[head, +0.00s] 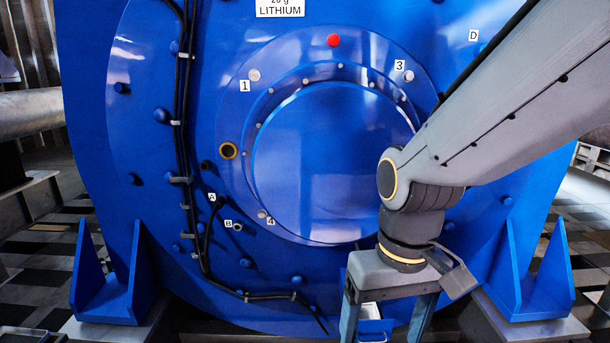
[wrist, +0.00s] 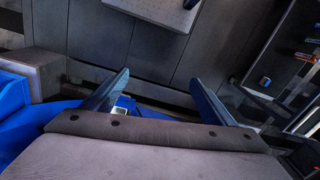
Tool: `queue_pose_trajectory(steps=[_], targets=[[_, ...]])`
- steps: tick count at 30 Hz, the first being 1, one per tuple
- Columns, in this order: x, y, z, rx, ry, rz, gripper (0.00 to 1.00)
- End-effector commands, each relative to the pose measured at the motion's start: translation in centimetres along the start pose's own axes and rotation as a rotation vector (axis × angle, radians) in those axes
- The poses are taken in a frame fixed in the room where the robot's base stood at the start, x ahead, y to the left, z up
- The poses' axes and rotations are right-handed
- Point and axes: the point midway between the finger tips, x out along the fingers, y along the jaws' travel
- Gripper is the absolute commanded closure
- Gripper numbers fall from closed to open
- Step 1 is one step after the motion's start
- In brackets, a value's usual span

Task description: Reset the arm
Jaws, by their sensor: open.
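My gripper (head: 388,318) hangs at the lower right in the head view, in front of the blue motor's (head: 330,155) lower face. Its two fingers point down and stand wide apart. In the wrist view my gripper (wrist: 155,95) also shows open fingers with nothing held between them. The ends of the fingers run past the bottom edge of the head view. My arm comes in from the upper right and covers part of the motor's right side.
Black cables (head: 187,150) run down the motor's left side. A red cap (head: 333,40) sits at the top of its ring. Blue brackets (head: 527,270) stand at both sides. In the wrist view a dark tray (wrist: 290,75) with small items lies at the right.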

Motion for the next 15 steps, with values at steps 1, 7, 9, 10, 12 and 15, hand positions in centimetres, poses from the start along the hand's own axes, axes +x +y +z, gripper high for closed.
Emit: queue_pose_trajectory(steps=[1, 7, 9, 10, 12, 15], targets=[[-0.7, 0.2, 0.1, 0.009, -0.003, 0.002, 0.21], [-2.0, 1.4, 0.2, 0.044, -0.003, 0.011, 0.21], [-2.7, 1.9, 0.3, 0.061, -0.003, 0.014, 0.21], [-3.0, 2.1, 0.3, 0.068, -0.004, 0.016, 0.21], [-3.9, 2.9, 0.5, 0.089, -0.004, 0.021, 0.21], [-5.3, 4.0, 0.8, 0.123, -0.006, 0.029, 0.21]])
